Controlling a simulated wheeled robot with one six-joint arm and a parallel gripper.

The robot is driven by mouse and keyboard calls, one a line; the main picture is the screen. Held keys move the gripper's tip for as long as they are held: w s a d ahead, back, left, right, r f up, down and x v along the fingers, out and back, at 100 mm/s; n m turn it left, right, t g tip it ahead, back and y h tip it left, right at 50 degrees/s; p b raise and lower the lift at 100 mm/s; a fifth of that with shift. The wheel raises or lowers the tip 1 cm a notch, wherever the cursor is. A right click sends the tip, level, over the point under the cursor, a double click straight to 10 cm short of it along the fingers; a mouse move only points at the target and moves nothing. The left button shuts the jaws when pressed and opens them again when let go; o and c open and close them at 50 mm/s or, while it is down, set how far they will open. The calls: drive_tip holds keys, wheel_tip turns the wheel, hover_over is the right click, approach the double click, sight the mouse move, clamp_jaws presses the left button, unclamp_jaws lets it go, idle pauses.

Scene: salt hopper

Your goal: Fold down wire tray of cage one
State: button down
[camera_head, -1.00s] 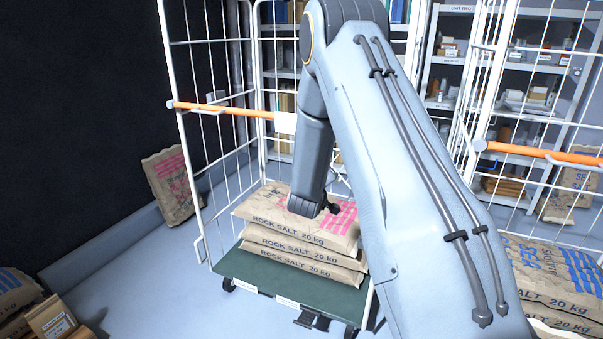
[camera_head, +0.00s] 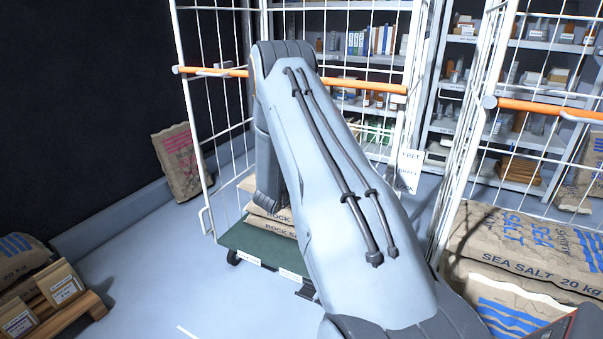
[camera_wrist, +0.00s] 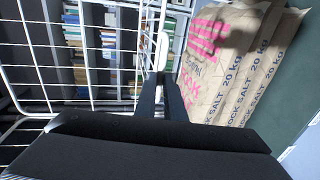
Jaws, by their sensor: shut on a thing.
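Cage one (camera_head: 186,110) is a white wire roll cage with an orange bar (camera_head: 365,86) across its front. Inside, sacks of rock salt (camera_head: 265,228) lie stacked on its green deck (camera_head: 240,243). In the wrist view, my gripper (camera_wrist: 166,80) is shut on a white tab at the edge of the wire tray (camera_wrist: 95,55). The white wire grid fills the left and upper part of that view. The salt sacks (camera_wrist: 225,60) lie close to the right of the fingers. In the head view, my arm hides the gripper and most of the tray.
A second cage (camera_head: 470,150) with an orange bar (camera_head: 540,108) and sea salt sacks (camera_head: 530,240) stands at the right. A sack (camera_head: 178,160) leans on the left wall. A pallet with boxes (camera_head: 60,283) is at lower left. Shelves (camera_head: 450,100) stand behind.

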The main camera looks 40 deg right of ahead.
drive_tip(key=shift+s+f, duration=0.2)
drive_tip(key=shift+f, duration=0.35)
drive_tip(key=shift+s+f, duration=0.1)
drive_tip(key=c, duration=2.1)
unclamp_jaws()
drive_tip(key=b+v, duration=0.1)
drive_tip(key=v, duration=0.6)
drive_tip(key=shift+a, duration=0.35)
